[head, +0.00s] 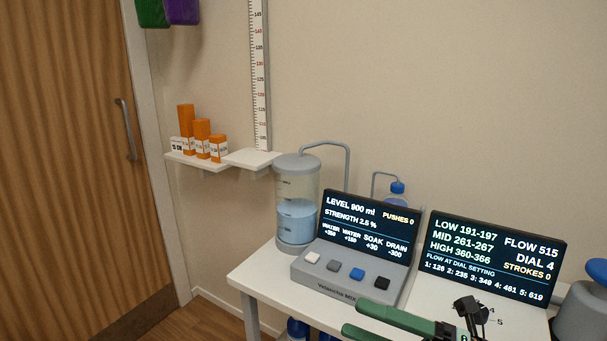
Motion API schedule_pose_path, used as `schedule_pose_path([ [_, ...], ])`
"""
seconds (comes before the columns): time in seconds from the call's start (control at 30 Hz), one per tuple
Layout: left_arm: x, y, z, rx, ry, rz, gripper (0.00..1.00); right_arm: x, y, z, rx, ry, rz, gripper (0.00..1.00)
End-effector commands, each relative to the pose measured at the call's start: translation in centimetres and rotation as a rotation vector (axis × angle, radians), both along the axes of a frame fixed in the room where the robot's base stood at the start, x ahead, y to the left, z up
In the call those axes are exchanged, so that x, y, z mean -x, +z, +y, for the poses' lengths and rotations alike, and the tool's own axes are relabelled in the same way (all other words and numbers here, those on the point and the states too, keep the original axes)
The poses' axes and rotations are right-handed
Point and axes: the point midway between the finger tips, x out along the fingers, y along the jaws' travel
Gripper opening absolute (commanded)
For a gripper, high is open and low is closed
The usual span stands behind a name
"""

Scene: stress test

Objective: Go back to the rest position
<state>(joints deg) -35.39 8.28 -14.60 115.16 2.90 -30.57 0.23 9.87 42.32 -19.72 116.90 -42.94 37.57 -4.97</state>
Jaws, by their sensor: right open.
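My right gripper (353,317) shows at the bottom edge, right of centre. Its two green fingers point left and stand apart, with nothing between them. They appear in front of the white table, near the front of the grey button console (345,274). The picture's lower edge cuts off part of the gripper and hides the rest of my right arm. My left gripper is out of view.
The white table (262,283) carries a clear tank (297,190) of blue liquid, a blue-capped bottle (398,188) and a dial display (495,255). A grey container (583,315) stands at right. A wall shelf (200,162) holds orange boxes. A wooden door (65,150) is at left.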

Motion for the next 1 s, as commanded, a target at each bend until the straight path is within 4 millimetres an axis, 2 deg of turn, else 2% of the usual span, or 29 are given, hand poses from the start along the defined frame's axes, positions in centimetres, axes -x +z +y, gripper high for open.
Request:
schedule_pose_path([
  [0.03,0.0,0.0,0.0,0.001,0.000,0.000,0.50,-1.1,-1.2,-0.3,-0.139,-0.080,0.150,0.81],
  [0.07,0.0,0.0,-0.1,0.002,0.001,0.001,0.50,-1.8,-2.0,-0.8,-0.212,-0.132,0.237,0.81],
  [0.17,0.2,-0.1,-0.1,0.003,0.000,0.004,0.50,-3.9,-6.5,-2.7,-0.434,-0.313,0.547,0.81],
  [0.23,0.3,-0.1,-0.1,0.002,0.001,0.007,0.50,-4.2,-11.3,-4.1,-0.566,-0.446,0.784,0.81],
  [0.3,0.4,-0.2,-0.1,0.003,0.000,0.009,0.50,-3.5,-16.5,-5.2,-0.673,-0.575,1.015,0.81],
  [0.37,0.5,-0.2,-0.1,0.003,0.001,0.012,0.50,-2.1,-20.8,-5.8,-0.744,-0.671,1.196,0.81],
  [0.4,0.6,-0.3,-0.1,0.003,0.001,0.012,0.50,-0.8,-23.6,-5.9,-0.783,-0.731,1.312,0.81],
  [0.47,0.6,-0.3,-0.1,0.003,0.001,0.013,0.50,1.6,-27.4,-5.9,-0.829,-0.813,1.479,0.81],
  [0.5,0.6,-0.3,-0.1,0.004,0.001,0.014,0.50,3.4,-29.7,-5.7,-0.856,-0.866,1.585,0.81],
  [0.57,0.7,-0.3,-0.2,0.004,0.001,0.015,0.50,6.3,-32.8,-5.2,-0.889,-0.938,1.742,0.81],
  [0.6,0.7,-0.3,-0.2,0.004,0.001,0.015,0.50,8.5,-34.6,-4.7,-0.907,-0.983,1.845,0.81],
  [0.67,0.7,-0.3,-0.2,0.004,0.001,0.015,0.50,11.9,-37.0,-3.8,-0.931,-1.045,1.998,0.81],
  [0.7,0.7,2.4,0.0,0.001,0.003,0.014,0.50,11.2,-33.9,-4.5,-0.932,-1.043,1.961,0.81],
  [0.9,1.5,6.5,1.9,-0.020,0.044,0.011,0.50,11.7,-29.6,-6.2,-0.953,-1.073,1.929,0.81],
  [1.0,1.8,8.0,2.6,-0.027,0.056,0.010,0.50,12.0,-28.1,-6.9,-0.963,-1.087,1.917,0.81],
])
